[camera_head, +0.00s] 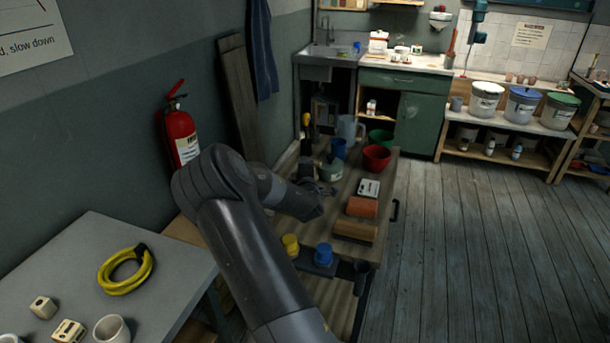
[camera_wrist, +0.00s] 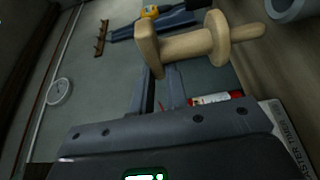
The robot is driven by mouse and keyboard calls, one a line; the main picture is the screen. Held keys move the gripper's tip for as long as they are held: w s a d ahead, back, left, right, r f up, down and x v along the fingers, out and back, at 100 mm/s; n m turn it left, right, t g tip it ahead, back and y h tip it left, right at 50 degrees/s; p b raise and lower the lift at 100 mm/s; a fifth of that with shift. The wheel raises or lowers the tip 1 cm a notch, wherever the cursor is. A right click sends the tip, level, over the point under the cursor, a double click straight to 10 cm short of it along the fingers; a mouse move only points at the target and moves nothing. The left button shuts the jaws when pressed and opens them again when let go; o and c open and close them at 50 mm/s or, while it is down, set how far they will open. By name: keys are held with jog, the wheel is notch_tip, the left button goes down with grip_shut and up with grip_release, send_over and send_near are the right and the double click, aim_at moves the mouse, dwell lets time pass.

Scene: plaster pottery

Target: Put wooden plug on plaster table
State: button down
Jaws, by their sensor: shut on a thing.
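The wooden plug (camera_wrist: 185,47) is pale wood with a round flange at each end of its thick part and a thin peg to the right. In the wrist view it lies across the fingertips of my gripper (camera_wrist: 162,74), which is shut on it. In the head view my gripper (camera_head: 308,172) is above the wooden worktable (camera_head: 335,214), among the things there; the plug cannot be made out. A grey-topped table (camera_head: 178,268) stands at the lower left. I cannot tell by looks which is the plaster table.
The worktable holds red (camera_head: 377,158) and green bowls, a jug (camera_head: 349,130), orange blocks (camera_head: 361,207), and yellow and blue cups (camera_head: 323,254). The grey table carries a yellow coil (camera_head: 126,271), small blocks and a white cup (camera_head: 111,329). Open floor (camera_head: 470,240) lies right.

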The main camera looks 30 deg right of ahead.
jog(key=shift+f, duration=1.7)
jog(key=shift+f, duration=0.15)
jog(key=c, duration=1.4)
grip_release()
jog(key=shift+c, duration=0.2)
